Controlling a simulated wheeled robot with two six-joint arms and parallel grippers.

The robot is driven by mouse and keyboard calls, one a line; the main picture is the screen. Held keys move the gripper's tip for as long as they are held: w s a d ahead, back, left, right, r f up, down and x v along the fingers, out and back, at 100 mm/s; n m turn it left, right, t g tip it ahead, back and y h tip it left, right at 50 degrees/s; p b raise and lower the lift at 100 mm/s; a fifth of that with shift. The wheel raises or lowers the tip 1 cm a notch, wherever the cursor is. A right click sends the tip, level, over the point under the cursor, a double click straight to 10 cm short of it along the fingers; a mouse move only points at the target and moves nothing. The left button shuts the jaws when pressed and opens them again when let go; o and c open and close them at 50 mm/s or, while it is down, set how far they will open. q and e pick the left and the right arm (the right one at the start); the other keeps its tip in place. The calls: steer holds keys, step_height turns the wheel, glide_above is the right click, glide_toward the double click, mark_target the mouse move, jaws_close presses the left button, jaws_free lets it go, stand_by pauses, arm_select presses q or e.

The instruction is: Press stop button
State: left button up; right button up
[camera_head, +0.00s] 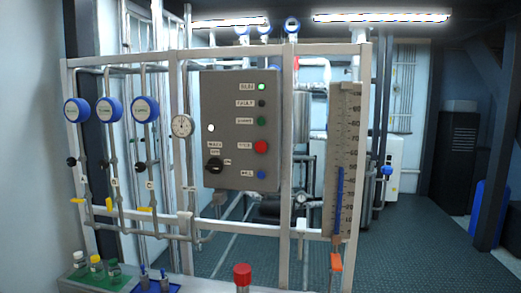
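A grey control panel (236,110) is mounted on the pipe frame in the middle of the view. A round red button (261,147) sits on its right side, with a small white label to its left that looks like STOP. A dark green button (261,121) is above it and a blue one (261,175) below it. A bright green lamp (262,87) is lit at the top, above a dark lamp (262,103). A black rotary switch (213,166) is at the lower left, under a white lamp (211,128). Neither gripper shows.
Blue round gauges (109,110) and a white dial (182,126) are left of the panel. A tall scale (343,150) with a blue column stands right. A red-capped container (242,276) and bottles in a green tray (117,284) are at the bottom. Floor (420,235) is clear at right.

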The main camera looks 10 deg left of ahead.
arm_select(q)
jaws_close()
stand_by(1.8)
